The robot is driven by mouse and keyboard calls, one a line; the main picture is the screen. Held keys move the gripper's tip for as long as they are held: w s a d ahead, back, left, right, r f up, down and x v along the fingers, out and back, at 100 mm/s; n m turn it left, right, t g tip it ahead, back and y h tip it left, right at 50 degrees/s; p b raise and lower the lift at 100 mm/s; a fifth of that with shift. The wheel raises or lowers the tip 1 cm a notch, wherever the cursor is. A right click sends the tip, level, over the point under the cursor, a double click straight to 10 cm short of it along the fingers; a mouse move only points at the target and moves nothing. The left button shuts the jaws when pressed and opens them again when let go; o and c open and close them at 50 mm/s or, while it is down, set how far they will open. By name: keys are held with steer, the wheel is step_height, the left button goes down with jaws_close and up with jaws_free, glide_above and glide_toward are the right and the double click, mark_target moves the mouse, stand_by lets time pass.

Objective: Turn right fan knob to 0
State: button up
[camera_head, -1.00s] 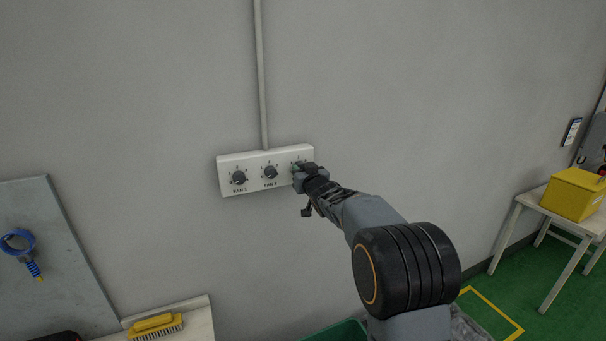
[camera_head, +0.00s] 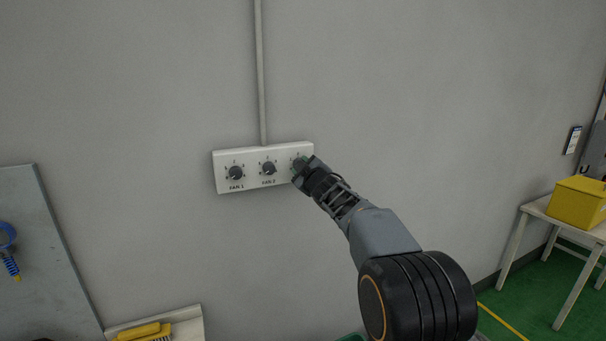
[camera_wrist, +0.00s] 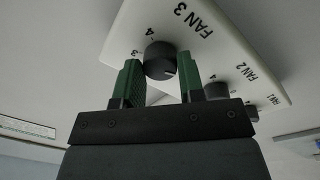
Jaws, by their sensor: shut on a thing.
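A white panel (camera_head: 252,156) on the grey wall carries three dark fan knobs in a row. The right one, the FAN 3 knob (camera_wrist: 160,59), sits between the two green finger pads of my gripper (camera_wrist: 161,80), and my gripper is shut on it. In the head view my gripper (camera_head: 300,173) reaches the panel's right end from the lower right and hides much of that knob. The wrist view shows the dial marks 3 and 4 near the knob and a light line on it. I cannot tell which number it points to.
The FAN 1 knob (camera_head: 236,172) and FAN 2 knob (camera_head: 268,168) stand just left of my gripper. A conduit (camera_head: 261,75) rises above the panel. A yellow box (camera_head: 577,203) on a table is far right. A yellow brush (camera_head: 142,331) lies at lower left.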

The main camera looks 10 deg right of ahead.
steer(key=shift+n+b, duration=0.35)
steer(key=shift+n, duration=0.55)
steer(key=o, duration=0.9)
steer(key=shift+o, duration=0.2)
steer(key=shift+s, duration=0.1)
steer(key=s+d+b, duration=0.2)
steer(key=s, duration=1.1)
steer(key=shift+s+d+f+b, duration=0.15)
steer(key=shift+s+f+b, duration=0.05)
steer(key=shift+f+b, duration=0.1)
